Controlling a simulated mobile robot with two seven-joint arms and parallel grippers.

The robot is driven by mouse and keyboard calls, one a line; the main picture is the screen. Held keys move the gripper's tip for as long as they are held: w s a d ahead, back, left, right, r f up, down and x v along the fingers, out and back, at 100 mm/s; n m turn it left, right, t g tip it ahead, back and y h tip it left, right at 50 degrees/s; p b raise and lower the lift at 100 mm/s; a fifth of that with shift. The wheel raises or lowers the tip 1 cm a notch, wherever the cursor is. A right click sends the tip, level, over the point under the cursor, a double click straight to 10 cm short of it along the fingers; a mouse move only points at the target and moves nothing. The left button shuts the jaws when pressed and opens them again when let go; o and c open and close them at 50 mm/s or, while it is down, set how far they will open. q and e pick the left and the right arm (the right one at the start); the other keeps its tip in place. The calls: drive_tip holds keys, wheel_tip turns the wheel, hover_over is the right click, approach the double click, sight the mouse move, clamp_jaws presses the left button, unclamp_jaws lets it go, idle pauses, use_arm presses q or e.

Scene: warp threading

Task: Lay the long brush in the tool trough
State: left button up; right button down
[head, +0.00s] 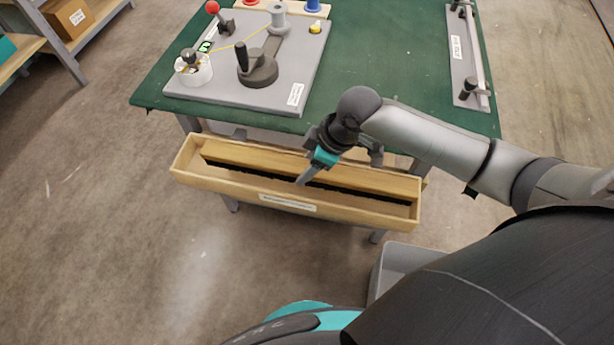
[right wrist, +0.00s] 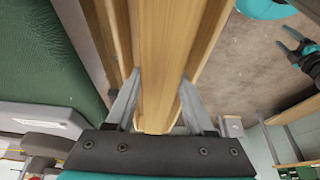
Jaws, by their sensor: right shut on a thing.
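The long brush (head: 235,152) is a pale wooden bar with a dark bristle strip along its near side. In the head view it lies lengthwise over or inside the tool trough (head: 235,193), a long wooden box with a white label on its front. I cannot tell whether it touches the trough floor. My right gripper (head: 304,180) is shut on the brush near its middle. In the right wrist view its two fingers flank the wooden bar (right wrist: 168,60). My left gripper (right wrist: 292,48) shows small at the right edge there, its fingers apart and empty.
The green table (head: 375,60) stands behind the trough. It carries a grey board (head: 205,95) with a dark crank, spools and a white pot, and a rail fixture (head: 468,60) at right. A grey bin (head: 405,258) stands in front. Floor at left is clear.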

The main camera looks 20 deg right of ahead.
wheel_tip(320, 180, down, 4)
drive_tip(key=shift+r+b, duration=0.1)
drive_tip(key=shift+b, duration=0.55)
use_arm(q)
drive_tip(key=shift+w+a+f, duration=0.3)
drive_tip(key=shift+w+a, duration=0.1)
drive_tip(key=shift+w, duration=0.25)
drive_tip(key=shift+w+a+f, duration=0.3)
drive_tip(key=shift+w+a, duration=0.05)
drive_tip(key=shift+w, duration=0.25)
use_arm(e)
drive_tip(key=c, duration=0.7)
unclamp_jaws()
drive_tip(key=o, duration=0.4)
use_arm(q)
drive_tip(key=shift+s+d, duration=0.2)
drive_tip(key=shift+s, duration=0.25)
